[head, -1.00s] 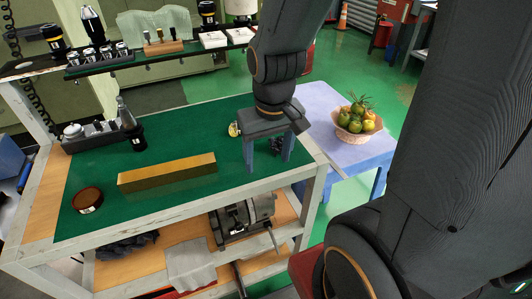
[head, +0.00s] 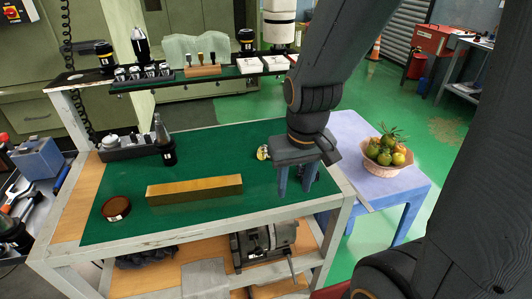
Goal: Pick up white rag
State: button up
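A light grey-white rag (head: 205,280) lies on the cart's lower wooden shelf, at the bottom of the head view, and drapes over the shelf's front edge. Its lower end is cut off by the frame. My gripper (head: 296,183) points down over the right end of the cart's green top, with its two blue fingers apart and nothing seen between them. It is above and to the right of the rag, well clear of it.
A dark rag (head: 147,257) and a grey machine vise (head: 264,241) flank the light rag on the lower shelf. The green top (head: 230,215) above overhangs it and carries a brass-coloured bar (head: 194,190). A blue table (head: 390,195) with a fruit basket (head: 385,160) stands at right.

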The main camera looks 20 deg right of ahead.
aim_at(262, 154)
jog(key=u, duration=0.45)
jog(key=k, duration=1.1)
jog(key=z, duration=0.75)
jog(key=i, duration=1.1)
jog(key=z, duration=0.2)
